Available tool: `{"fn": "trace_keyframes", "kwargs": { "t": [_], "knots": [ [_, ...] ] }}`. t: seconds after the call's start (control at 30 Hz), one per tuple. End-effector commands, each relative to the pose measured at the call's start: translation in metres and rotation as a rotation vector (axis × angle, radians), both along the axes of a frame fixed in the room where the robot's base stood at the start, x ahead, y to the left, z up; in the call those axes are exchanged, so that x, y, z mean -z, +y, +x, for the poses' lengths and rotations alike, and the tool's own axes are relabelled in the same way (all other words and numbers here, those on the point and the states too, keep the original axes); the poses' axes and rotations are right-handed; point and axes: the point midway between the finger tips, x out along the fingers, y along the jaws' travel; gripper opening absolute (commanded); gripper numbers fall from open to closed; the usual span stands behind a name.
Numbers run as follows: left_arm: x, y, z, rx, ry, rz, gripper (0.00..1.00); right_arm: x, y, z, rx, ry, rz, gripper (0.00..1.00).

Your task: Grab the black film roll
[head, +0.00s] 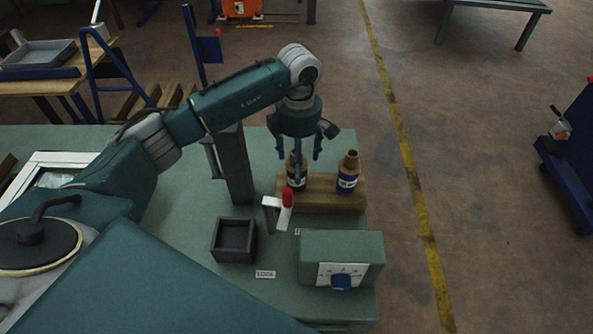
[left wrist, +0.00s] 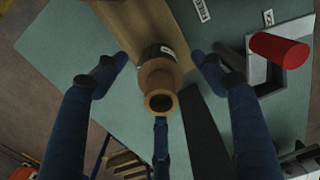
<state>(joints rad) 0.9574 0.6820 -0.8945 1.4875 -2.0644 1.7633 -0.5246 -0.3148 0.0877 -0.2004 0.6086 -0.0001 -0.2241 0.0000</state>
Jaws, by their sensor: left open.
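My left gripper (head: 299,158) is open, pointing down over a brown bottle-like item with a black label (head: 296,183), which stands upright at the left end of a wooden block (head: 322,203). In the left wrist view this item (left wrist: 160,82) has its round open neck between the spread blue fingers, with gaps at the sides. A similar brown item with a blue label (head: 347,180) stands on the block to the right. No thing plainly shaped like a film roll shows; the black-labelled item is the dark one. My right gripper is not in view.
In front of the block are a pale bracket with a red knob (head: 287,198), an open dark box (head: 234,240) and a green box with a blue dial (head: 341,262). A dark upright post (head: 236,165) stands left of the gripper. The table's right edge is near the block.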

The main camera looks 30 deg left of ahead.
Motion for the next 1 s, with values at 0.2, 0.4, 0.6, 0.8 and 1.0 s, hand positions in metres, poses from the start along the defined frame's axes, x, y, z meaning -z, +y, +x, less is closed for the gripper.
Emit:
{"fn": "trace_keyframes", "kwargs": {
  "t": [0.2,0.4,0.6,0.8,1.0],
  "knots": [
    [0.031,0.002,0.002,0.000,0.003,-0.001,0.69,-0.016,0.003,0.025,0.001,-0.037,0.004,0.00],
    [0.041,0.002,0.002,0.001,-0.001,-0.002,0.69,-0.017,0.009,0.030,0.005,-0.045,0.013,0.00],
    [0.041,0.002,0.002,0.001,0.000,-0.001,0.57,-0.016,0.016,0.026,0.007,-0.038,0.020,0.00],
    [0.041,0.002,0.002,0.001,0.000,-0.001,0.17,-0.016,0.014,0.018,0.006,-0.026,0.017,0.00],
    [0.040,0.002,0.003,0.001,-0.002,-0.001,0.11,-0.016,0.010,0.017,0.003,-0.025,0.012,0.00]
  ]
}}
